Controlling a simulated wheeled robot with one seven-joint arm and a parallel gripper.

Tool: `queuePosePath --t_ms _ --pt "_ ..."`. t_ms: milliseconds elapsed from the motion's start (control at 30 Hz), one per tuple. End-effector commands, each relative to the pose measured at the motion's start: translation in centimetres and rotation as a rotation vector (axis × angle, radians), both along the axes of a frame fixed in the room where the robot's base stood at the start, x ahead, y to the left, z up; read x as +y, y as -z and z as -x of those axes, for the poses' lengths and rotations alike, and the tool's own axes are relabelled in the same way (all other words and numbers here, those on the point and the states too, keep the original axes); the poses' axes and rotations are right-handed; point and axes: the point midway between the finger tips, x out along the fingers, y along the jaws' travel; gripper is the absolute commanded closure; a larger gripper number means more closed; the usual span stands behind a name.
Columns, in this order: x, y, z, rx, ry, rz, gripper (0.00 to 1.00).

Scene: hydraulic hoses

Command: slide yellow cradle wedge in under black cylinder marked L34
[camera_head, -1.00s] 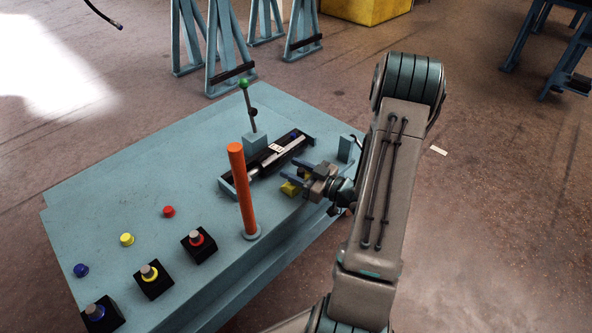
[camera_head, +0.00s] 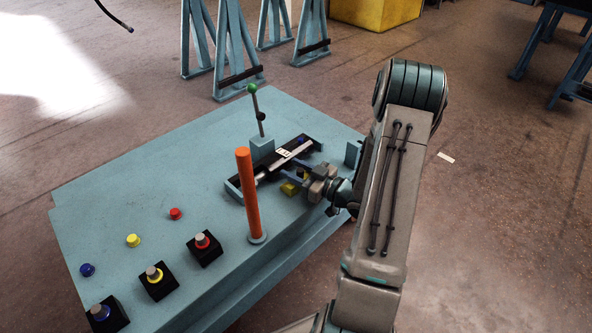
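The black cylinder (camera_head: 268,172) lies on the blue bench, with a silver rod and a small white label too small to read. The yellow cradle wedge (camera_head: 291,188) sits on the bench just in front of the cylinder, at the fingers of my gripper (camera_head: 288,175). The gripper's blue fingers are spread apart and point left toward the cylinder. The wedge shows beside and below the fingers. I cannot tell whether it touches them. The wedge's far side is partly hidden by the near finger.
An orange post (camera_head: 248,195) stands just left of the gripper. A green-knobbed lever (camera_head: 258,112) rises behind the cylinder. Black blocks with coloured rings (camera_head: 205,249) and coloured caps (camera_head: 133,240) are at the front left. The bench's left (camera_head: 130,190) is clear.

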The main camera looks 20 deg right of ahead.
Motion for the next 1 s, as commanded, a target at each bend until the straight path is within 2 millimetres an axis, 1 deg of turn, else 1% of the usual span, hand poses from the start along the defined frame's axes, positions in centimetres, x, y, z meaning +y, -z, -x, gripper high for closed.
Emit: queuePosePath --t_ms 167,267,367,700,833,1000 --pt "-0.1 0.0 0.1 0.000 0.000 0.000 0.59" --pt "-0.5 -0.1 0.7 0.002 0.001 0.001 0.59" --pt "-1.3 -0.2 2.1 0.002 0.003 -0.001 0.59" --pt "-5.3 -0.2 8.6 0.002 0.004 0.000 0.59" --pt "-6.4 -0.1 10.4 0.001 0.002 -0.002 0.59" --pt "-7.0 0.0 11.6 0.000 0.001 0.000 0.59"
